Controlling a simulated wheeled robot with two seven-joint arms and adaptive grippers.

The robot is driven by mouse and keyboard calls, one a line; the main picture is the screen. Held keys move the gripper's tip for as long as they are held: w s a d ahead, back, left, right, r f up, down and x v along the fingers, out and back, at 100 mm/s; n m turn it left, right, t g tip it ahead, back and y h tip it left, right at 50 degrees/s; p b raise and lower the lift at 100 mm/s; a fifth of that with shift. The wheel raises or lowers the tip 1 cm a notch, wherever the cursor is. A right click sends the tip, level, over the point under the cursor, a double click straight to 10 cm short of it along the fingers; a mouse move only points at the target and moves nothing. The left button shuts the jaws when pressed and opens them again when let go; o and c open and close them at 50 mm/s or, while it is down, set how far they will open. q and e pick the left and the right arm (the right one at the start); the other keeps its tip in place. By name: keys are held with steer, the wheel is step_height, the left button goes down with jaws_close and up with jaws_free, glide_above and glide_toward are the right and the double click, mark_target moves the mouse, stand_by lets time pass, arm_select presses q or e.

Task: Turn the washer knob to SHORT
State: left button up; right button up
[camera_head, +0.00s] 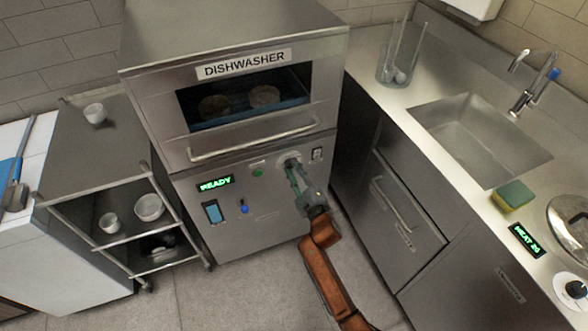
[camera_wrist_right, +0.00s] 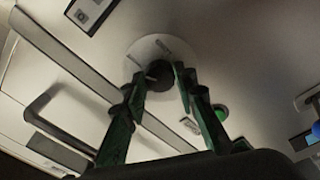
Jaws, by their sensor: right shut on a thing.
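The dishwasher (camera_head: 230,130) stands in the middle of the head view, with its control panel below the door handle. The knob is mostly hidden by my right gripper in the head view; its pale round dial (camera_head: 287,158) shows behind the fingertips. In the right wrist view the dark knob (camera_wrist_right: 159,76) sits at the centre of the white dial (camera_wrist_right: 150,52). My right gripper (camera_wrist_right: 160,82) is shut on the knob, one finger on each side. The dial's lettering is too small to read. My left gripper is in neither view.
A green-lit READY display (camera_head: 215,184), a green button (camera_head: 258,172), a blue knob (camera_head: 244,207) and a switch (camera_head: 317,154) are on the panel. The door handle (camera_head: 255,140) runs just above. A cart (camera_head: 88,165) stands left; a sink counter (camera_head: 400,100) stands right.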

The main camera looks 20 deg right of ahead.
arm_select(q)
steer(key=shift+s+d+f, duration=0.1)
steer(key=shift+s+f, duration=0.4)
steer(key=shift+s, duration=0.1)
arm_select(e)
steer(key=shift+f+m, duration=0.1)
steer(key=shift+m, duration=0.7)
steer(key=o, duration=1.2)
steer(key=shift+c, duration=0.2)
steer(key=shift+s, duration=0.1)
steer(key=s, duration=1.1)
steer(key=shift+s+d+f, duration=0.35)
steer(key=shift+d+f, duration=0.05)
steer(key=shift+f, duration=0.05)
